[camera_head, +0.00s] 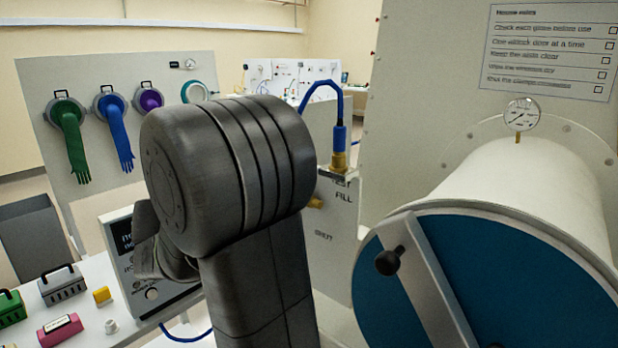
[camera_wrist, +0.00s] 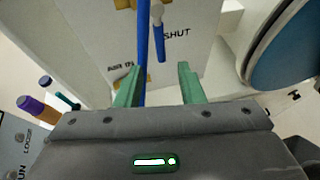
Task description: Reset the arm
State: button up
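My gripper (camera_wrist: 161,84) shows in the wrist view as two green fingers standing well apart, with nothing held between them. A blue hose (camera_wrist: 143,50) runs down past the left finger; I cannot tell whether it touches. A pale panel (camera_wrist: 195,62) with the word SHUT and brass fittings lies beyond the fingertips. In the head view my dark grey arm fills the middle, folded upright, and my gripper is hidden behind it.
A white cylinder with a blue round door (camera_head: 490,285) and a gauge (camera_head: 521,114) stands close at right. A blue hose (camera_head: 338,105) arches behind my arm. Gloves hang on a board (camera_head: 160,80) at left. Cases (camera_head: 62,284) and small blocks lie on the bench below.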

jog(key=p+x, duration=0.1)
jog(key=x, duration=0.9)
jog(key=shift+w+d+f, duration=0.1)
jog(key=shift+d+f, duration=0.1)
jog(key=shift+a, duration=0.1)
jog(key=b+v, duration=0.2)
jog(key=v, duration=1.2)
jog(key=p+x, duration=0.2)
jog(key=x, duration=1.1)
jog(key=shift+w+d, duration=0.1)
jog(key=shift+d, duration=0.2)
jog(key=shift+w+f+m+y+b, duration=0.1)
jog(key=shift+w+m+y+b, duration=0.45)
jog(key=shift+b, duration=0.3)
jog(key=shift+a, duration=0.2)
